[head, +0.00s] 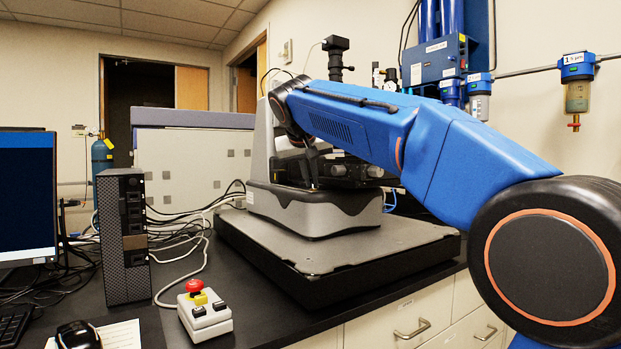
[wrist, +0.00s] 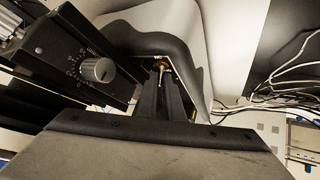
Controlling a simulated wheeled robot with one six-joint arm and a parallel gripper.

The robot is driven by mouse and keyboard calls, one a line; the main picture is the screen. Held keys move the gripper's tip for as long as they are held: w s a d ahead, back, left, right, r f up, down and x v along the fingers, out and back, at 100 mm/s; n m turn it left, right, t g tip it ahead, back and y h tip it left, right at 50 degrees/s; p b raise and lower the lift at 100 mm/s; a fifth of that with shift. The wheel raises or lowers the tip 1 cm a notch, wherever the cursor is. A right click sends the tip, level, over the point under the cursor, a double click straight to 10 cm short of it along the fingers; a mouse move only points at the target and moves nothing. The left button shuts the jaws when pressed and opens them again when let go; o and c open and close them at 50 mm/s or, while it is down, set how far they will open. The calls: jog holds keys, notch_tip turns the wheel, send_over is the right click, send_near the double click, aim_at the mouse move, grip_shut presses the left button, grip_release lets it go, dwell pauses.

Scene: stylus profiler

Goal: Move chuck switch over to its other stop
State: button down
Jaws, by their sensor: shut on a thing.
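The chuck switch (wrist: 162,65) shows in the wrist view as a small brass and metal toggle at the front of the profiler's grey and black base. The two dark fingers of my gripper (wrist: 163,84) reach up to it and are shut on it. The fingers hide part of its lever, so I cannot tell which stop it is at. In the head view my gripper (head: 314,185) points down at the stylus profiler (head: 310,212), beside its stage. The switch itself is too small and covered to make out there.
A black module with a grey dial knob (wrist: 104,69) is close on the left of my fingers. Loose cables (wrist: 275,88) lie to the right. A control box with a red button (head: 204,310) stands on the bench, near a computer tower (head: 124,235).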

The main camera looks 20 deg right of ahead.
aim_at(316, 193)
jog(key=t, duration=0.1)
jog(key=s+m+t, duration=0.1)
jog(key=t, duration=0.1)
jog(key=shift+s+d+f+t+y, duration=0.15)
jog(key=shift+s+d+t+y, duration=0.05)
jog(key=shift+t+y, duration=0.1)
jog(key=shift+s+d+f+m+t, duration=0.1)
jog(key=shift+s+f+m+t, duration=0.15)
jog(key=shift+m+t, duration=0.55)
jog(key=shift+s+d+f+m+t, duration=0.15)
jog(key=shift+s+m+t, duration=0.15)
jog(key=shift+t, duration=1.3)
jog(key=c, duration=2.2)
grip_release()
jog(key=shift+s+a, duration=0.1)
jog(key=v, duration=1.7)
jog(key=shift+s+a, duration=0.1)
jog(key=shift+a, duration=0.05)
